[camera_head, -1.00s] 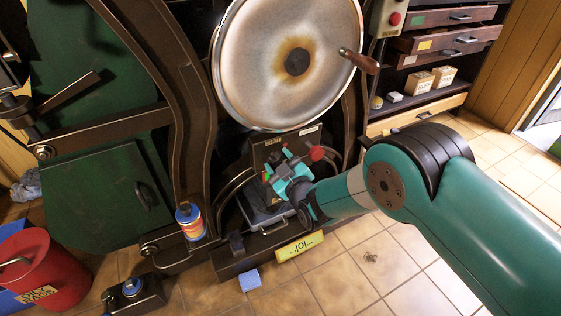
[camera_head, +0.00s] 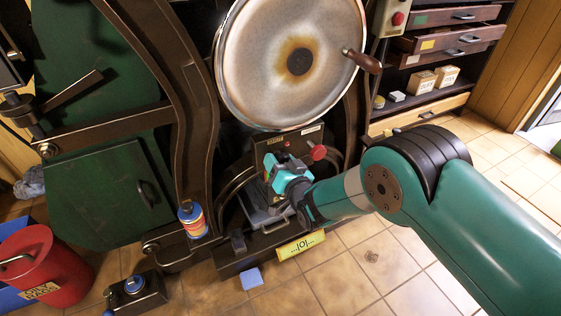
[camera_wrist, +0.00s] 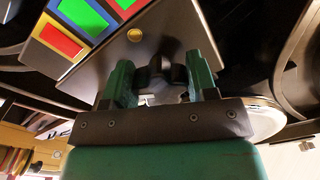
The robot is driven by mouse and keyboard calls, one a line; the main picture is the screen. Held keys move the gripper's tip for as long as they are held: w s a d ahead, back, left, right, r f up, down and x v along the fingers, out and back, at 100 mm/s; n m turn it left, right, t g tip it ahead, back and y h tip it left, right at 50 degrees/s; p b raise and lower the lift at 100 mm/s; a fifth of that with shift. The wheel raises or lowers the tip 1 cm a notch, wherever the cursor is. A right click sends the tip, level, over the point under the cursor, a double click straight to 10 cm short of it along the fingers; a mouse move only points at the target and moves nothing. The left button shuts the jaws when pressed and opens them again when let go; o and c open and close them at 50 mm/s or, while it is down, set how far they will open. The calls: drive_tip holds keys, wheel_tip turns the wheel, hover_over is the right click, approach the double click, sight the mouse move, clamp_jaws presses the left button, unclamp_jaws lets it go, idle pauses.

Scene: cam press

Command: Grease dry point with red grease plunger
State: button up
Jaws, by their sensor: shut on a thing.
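My gripper (camera_head: 272,168) is at the dark press block below the big round metal plate. In the wrist view its green fingers (camera_wrist: 160,85) stand on both sides of a dark knob (camera_wrist: 161,68) and are shut on it. The knob is at a dark panel with red, yellow, blue and green patches. A red round knob (camera_head: 318,152), perhaps the red grease plunger, sticks out to the right of my gripper and apart from it. A small brass dot (camera_wrist: 134,35) sits on the panel above the fingers. I cannot tell which spot is the dry point.
The big round plate (camera_head: 250,80) with a wooden handle (camera_head: 366,62) hangs above my gripper. A blue-and-orange can (camera_head: 192,219) stands at left. A red bin (camera_head: 45,270) stands at far left. Floor tiles in front are mostly clear.

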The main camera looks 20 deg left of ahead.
drive_tip(key=m, duration=0.6)
drive_tip(key=shift+s, duration=0.1)
drive_tip(key=m, duration=0.6)
drive_tip(key=shift+a+r, duration=0.1)
drive_tip(key=shift+r, duration=0.1)
drive_tip(key=shift+m, duration=0.4)
drive_tip(key=o, duration=0.9)
drive_tip(key=shift+r, duration=0.1)
